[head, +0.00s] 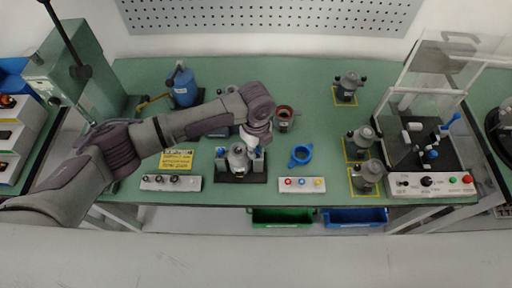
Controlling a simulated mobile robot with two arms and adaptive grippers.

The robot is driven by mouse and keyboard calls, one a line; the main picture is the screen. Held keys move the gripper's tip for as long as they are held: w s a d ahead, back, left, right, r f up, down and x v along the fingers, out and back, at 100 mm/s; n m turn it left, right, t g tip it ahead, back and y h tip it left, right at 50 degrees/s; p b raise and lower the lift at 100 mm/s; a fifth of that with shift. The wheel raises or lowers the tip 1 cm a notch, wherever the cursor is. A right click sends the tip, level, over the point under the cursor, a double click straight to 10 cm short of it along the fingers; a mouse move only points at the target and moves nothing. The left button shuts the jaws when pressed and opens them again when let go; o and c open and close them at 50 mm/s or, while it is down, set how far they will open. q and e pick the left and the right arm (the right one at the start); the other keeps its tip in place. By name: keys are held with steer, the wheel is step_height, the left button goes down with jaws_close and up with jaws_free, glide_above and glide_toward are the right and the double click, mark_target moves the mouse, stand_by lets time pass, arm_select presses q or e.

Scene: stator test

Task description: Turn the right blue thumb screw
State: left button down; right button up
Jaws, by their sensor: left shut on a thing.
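My left arm reaches in from the left, and its gripper (258,141) points down at the right side of a small dark fixture near the table's front edge. The fixture (241,178) holds a grey metal stator part (238,160). A blue piece (220,153), seemingly the left thumb screw, stands at the part's left. The right blue thumb screw (258,152) is at the part's right, partly hidden under my left gripper. The fingers are shut on it, though the contact is small in the picture. My right gripper is not in view.
Grey motors (364,140) stand on yellow-marked spots at right, beside a test box (430,184) with a raised clear cover.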

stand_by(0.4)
arm_select(q)
steer(key=c, duration=1.1)
jaws_free()
steer(key=shift+o, duration=0.2)
